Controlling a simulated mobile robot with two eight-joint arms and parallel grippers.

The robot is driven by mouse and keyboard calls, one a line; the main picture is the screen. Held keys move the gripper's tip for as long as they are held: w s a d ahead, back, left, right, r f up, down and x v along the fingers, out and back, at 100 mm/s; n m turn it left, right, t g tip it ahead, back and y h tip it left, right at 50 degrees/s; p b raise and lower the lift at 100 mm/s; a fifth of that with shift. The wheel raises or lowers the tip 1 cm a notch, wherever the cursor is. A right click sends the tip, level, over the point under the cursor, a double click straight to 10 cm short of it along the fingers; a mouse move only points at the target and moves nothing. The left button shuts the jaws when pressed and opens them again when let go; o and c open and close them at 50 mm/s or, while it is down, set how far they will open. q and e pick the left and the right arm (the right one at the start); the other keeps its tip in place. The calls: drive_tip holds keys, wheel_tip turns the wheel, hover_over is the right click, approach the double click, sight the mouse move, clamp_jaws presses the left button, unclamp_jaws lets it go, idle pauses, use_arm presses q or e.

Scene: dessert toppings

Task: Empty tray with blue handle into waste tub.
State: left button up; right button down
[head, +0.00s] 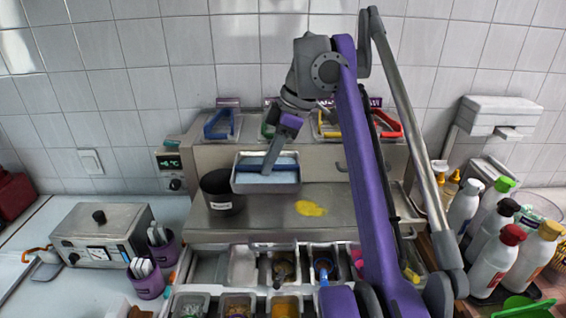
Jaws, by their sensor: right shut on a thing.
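My right gripper (276,152) is shut on a grey rectangular tray (238,184) with a pale blue inside, held above the steel counter. My left gripper is not in view.
Green (267,130), yellow (326,124) and red (388,122) handles show along the upper shelf. A yellow patch (310,208) lies on the steel counter. Topping bins (243,266) fill the front. Bottles (490,262) crowd the right; a grey appliance (98,232) stands left.

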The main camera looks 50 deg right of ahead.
sight(244, 167)
drive_tip(key=shift+w+a+r, duration=0.3)
drive_tip(key=shift+w+a, duration=0.45)
drive_tip(key=shift+w, duration=0.05)
drive_tip(key=shift+w+a+r, duration=0.25)
drive_tip(key=shift+w+a, duration=0.5)
